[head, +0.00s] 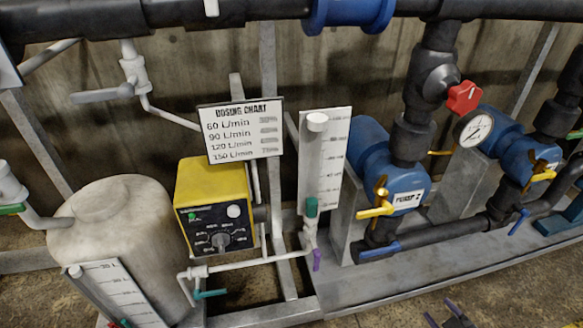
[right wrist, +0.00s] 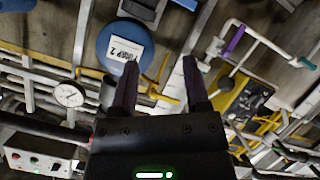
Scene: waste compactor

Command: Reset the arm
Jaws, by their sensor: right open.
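My right gripper (head: 440,310) shows at the bottom edge of the head view, low and in front of the pump frame. Only its dark fingers and a bit of its body show there. In the right wrist view, the two dark fingers of this gripper (right wrist: 160,65) stand apart with nothing between them. Behind them, and apart from them, is the blue pump labelled PUMP 2 (right wrist: 117,48), which also shows in the head view (head: 373,160). My left gripper is in neither view.
A yellow dosing box (head: 212,190) stands beneath a dosing chart (head: 240,128). A pale tank (head: 120,230) is at left. A pressure gauge (head: 476,130) and a red knob (head: 464,97) are at right. Floor at the bottom right looks clear around my gripper.

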